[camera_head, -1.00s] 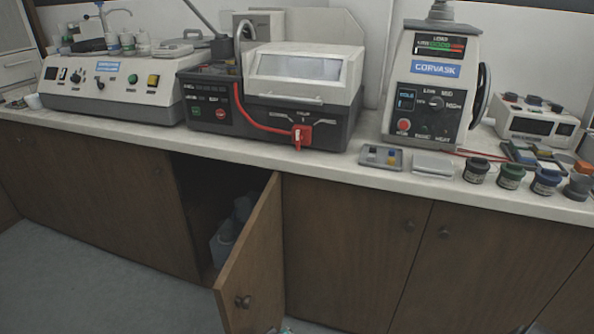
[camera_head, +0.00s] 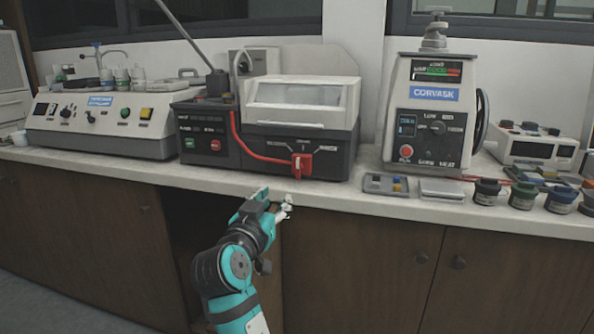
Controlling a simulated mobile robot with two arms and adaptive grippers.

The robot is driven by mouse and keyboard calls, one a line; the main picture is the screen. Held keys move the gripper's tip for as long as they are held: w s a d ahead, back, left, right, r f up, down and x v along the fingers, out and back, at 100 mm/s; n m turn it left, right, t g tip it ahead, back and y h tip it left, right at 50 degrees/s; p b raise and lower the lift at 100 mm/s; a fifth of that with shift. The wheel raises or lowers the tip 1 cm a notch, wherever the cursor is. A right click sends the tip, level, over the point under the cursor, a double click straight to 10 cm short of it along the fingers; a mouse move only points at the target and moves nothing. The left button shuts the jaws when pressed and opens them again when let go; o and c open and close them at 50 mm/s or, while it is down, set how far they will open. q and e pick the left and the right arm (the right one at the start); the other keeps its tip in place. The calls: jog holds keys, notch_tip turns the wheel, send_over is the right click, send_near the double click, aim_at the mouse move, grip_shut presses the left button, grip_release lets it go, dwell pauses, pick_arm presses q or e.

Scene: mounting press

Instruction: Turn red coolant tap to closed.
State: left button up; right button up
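The red coolant tap (camera_head: 301,165) is on the front right of the grey-and-white machine (camera_head: 350,140). A red hose runs to it from the left. Its handle looks upright, with small label markings above it. My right gripper (camera_head: 284,207) is at the counter's front edge, below and a little left of the tap and apart from it. It looks empty, but its fingers are too small to tell open from shut. My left gripper is out of view.
The press labelled CORVASK (camera_head: 430,112) stands right of the tap. A small tray (camera_head: 386,186) and several jars, including a green-labelled one (camera_head: 522,196), line the counter edge. A dark cabinet opening (camera_head: 188,232) lies beside my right arm.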

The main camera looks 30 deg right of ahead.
aim_at(298, 168)
jog(key=x, duration=1)
jog(key=r+b+x, duration=0.1)
jog(key=x, duration=0.5)
jog(key=shift+d, duration=0.1)
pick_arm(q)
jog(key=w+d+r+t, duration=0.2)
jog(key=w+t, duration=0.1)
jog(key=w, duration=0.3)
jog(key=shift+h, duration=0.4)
pick_arm(e)
jog(key=shift+w+d, duration=0.45)
grip_shut()
